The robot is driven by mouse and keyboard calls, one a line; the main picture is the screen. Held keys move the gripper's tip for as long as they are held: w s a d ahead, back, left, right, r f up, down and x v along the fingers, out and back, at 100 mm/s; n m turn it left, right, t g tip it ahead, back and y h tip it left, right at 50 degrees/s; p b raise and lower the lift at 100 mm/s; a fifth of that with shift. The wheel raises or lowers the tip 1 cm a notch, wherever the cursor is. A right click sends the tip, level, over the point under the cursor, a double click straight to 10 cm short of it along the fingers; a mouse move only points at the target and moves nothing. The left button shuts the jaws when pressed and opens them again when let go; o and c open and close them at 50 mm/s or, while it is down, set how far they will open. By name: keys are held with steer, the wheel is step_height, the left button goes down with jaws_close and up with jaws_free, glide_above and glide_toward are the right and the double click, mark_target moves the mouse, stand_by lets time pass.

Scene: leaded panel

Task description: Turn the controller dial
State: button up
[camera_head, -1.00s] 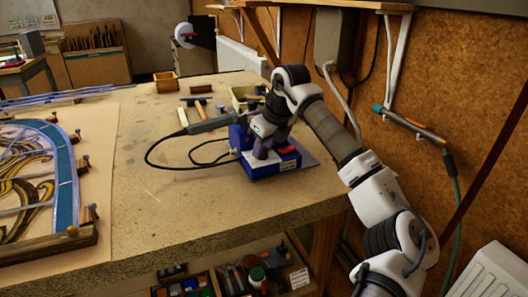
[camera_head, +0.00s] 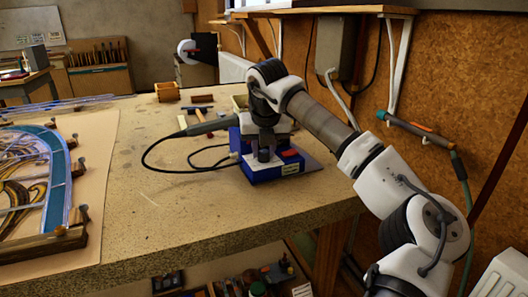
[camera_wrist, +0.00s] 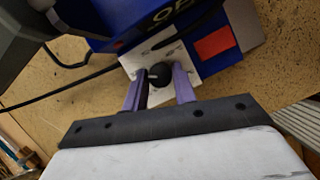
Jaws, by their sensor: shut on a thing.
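The controller is a blue box (camera_head: 272,171) with a pale front plate and a red patch, standing on the workbench. Its round black dial (camera_wrist: 160,74) shows in the wrist view, on the white plate between my fingers. My gripper (camera_wrist: 160,88) has its two purple fingers on either side of the dial and is shut on it. In the head view my gripper (camera_head: 263,150) points down over the controller's front and partly hides the dial and the plate.
A soldering iron (camera_head: 205,124) lies behind the controller, its black cable looping left on the bench (camera_head: 190,210). A leaded panel (camera_head: 30,185) lies at the left. A wooden box (camera_head: 167,91) and small tools lie farther back. The bench front is clear.

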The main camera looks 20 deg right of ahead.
stand_by(0.5)
steer(key=o, duration=1)
steer(key=shift+r, duration=0.15)
steer(key=v, duration=1.3)
steer(key=shift+r, duration=0.3)
steer(key=shift+s+f, duration=0.1)
